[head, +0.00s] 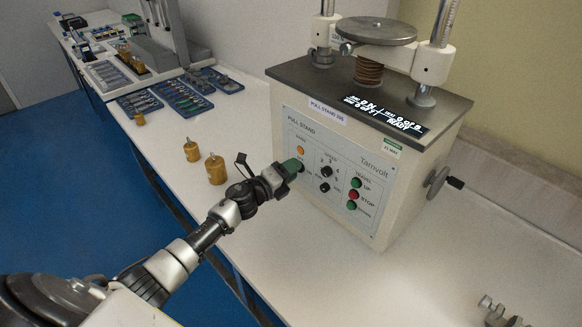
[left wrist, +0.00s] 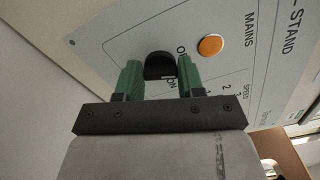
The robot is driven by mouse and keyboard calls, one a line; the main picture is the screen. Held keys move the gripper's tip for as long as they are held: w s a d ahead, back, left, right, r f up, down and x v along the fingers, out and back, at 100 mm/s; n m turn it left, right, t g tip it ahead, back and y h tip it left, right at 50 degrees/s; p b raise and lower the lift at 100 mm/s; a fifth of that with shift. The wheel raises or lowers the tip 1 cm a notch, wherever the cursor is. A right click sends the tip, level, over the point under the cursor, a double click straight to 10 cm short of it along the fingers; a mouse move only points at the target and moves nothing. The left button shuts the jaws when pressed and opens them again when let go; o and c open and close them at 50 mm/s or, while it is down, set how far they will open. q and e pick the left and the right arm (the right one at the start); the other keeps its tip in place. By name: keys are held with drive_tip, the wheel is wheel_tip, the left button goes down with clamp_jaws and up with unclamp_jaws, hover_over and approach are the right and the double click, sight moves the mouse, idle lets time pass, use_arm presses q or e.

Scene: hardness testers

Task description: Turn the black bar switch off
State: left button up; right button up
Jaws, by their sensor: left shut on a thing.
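The black bar switch (left wrist: 158,64) sits on the light front panel of the pull stand (head: 345,185), beside an orange mains lamp (left wrist: 210,45). An ON label shows close to the switch, and an OFF label is partly hidden behind it. My left gripper (head: 293,166) reaches the panel's left side below the lamp. Its green fingers (left wrist: 160,74) are on either side of the switch and shut on it. In the head view the gripper hides the switch. Which label the bar points to is unclear. My right gripper is in neither view.
Knobs and green and red buttons (head: 352,194) are on the panel to the right. A side crank (head: 437,182) sticks out. Brass weights (head: 216,169) stand on the white bench left of my arm.

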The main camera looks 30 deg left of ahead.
use_arm(q)
drive_tip(key=shift+n+p, duration=0.6)
drive_tip(key=shift+n, duration=1.3)
drive_tip(key=shift+f, duration=0.1)
drive_tip(key=o, duration=0.9)
drive_tip(key=b+v, duration=0.1)
drive_tip(key=v, duration=0.9)
drive_tip(key=shift+s+a, duration=0.25)
drive_tip(key=shift+s, duration=0.1)
drive_tip(key=shift+d+n, duration=0.1)
drive_tip(key=shift+n, duration=0.2)
